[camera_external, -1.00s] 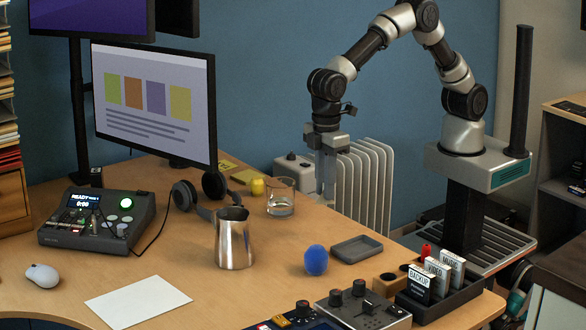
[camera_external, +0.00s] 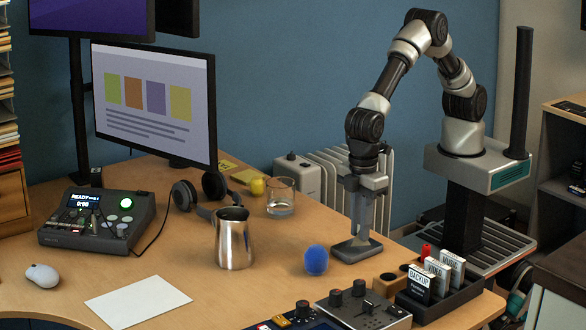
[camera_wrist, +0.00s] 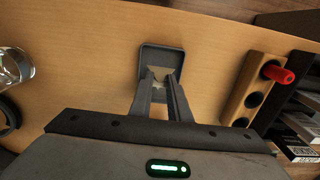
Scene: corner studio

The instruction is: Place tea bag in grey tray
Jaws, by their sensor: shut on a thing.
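The grey tray (camera_external: 345,256) lies on the desk near its right edge; in the wrist view, its far rim (camera_wrist: 162,48) and floor show past my fingers. My gripper (camera_external: 360,236) points straight down over the tray, its fingertips low, at or just above its floor. In the wrist view my gripper (camera_wrist: 160,76) is shut on a small pale tea bag (camera_wrist: 157,73), mostly hidden by the fingers. The tea bag cannot be made out in the external view. I cannot tell whether it touches the tray.
A blue ball (camera_external: 316,260) stands just left of the tray. A wooden holder (camera_external: 390,282) and a black card rack (camera_external: 440,300) are to the right. A metal pitcher (camera_external: 233,238) and a glass (camera_external: 281,197) stand further left. A control box (camera_external: 362,308) is in front.

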